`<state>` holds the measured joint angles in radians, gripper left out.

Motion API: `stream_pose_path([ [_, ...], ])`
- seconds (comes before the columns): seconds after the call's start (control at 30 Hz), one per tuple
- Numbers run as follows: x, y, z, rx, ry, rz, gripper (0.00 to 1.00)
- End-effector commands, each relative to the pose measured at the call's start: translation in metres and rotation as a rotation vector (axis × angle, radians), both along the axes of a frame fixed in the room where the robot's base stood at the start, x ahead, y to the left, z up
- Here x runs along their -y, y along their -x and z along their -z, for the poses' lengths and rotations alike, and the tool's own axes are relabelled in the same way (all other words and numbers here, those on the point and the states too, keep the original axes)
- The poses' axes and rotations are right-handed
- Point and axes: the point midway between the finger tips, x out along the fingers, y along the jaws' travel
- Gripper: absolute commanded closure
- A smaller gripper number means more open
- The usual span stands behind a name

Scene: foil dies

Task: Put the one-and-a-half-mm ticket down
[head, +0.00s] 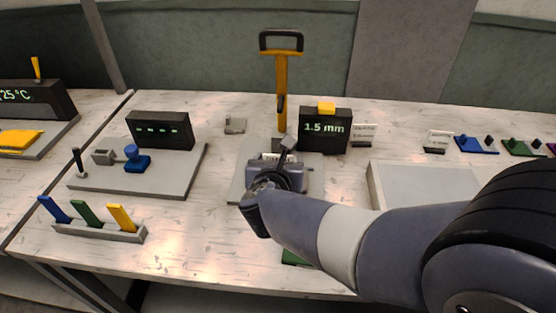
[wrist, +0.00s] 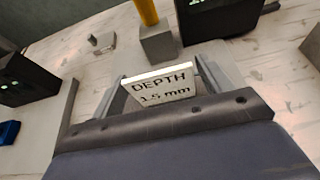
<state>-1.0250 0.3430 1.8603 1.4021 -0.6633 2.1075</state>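The white ticket reading "DEPTH 1.5 mm" (wrist: 160,85) sits between the two fingers of my gripper (wrist: 158,78) in the wrist view, its print facing the camera. The fingers appear to be against its sides. In the head view my gripper (head: 275,160) is over the grey base of the lever press (head: 238,190), in front of its yellow lever (head: 282,92). Only a pale sliver of the ticket shows there. A black display (head: 325,132) reading "1.5 mm" stands just right of the lever.
A small ticket stand (head: 363,135) is beside the display, another (head: 437,141) further right near blue (head: 476,145) and green (head: 522,147) dies. A pale tray (head: 425,185) lies right, partly behind my arm. A small grey block (head: 235,126) stands left of the lever.

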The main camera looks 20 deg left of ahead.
Motion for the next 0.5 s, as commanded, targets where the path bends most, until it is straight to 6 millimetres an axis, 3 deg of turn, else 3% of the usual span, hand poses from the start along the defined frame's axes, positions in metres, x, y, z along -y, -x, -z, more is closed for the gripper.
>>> stream_pose_path([
  [0.1, 0.0000, 0.0000, -0.0001, 0.000, 0.000, 0.000, 0.17],
  [0.5, 0.0016, 0.0069, -0.0069, 0.001, -0.001, -0.003, 0.17],
])
